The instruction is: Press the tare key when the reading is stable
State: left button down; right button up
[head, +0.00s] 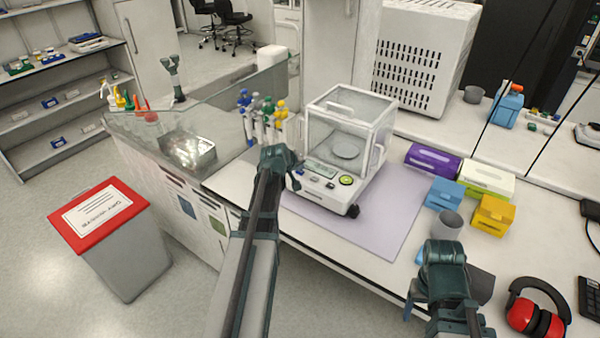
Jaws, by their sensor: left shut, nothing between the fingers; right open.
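The balance (345,145) stands on the bench, with a clear draft shield around its round pan (347,147). Its front panel carries a display (321,169), a green-ringed key (346,180) and several smaller keys. The reading is too small to make out, and I cannot tell which key is tare. My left gripper (294,183) is shut and empty at the left front corner of the balance, beside the panel. Whether it touches the balance is unclear. My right gripper (441,258) is open, at the bench's front right, well away from the balance; its fingertips are hard to see.
A lilac mat (400,215) lies under the balance. Pipettes on a stand (262,118) are close behind my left gripper. Purple (432,160), blue (444,194) and yellow (492,215) boxes and a grey cup (447,225) stand to the right. Red earmuffs (537,310) lie at front right.

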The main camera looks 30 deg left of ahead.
pick_arm(q)
jog(key=shift+f, duration=0.3)
jog(key=shift+r, duration=0.1)
dwell(0.3)
jog(key=shift+r+p, duration=0.6)
jog(key=shift+r, duration=0.2)
jog(key=shift+r, duration=0.1)
notch_tip(320, 180, up, 5)
jog(key=p, duration=0.5)
dwell(0.5)
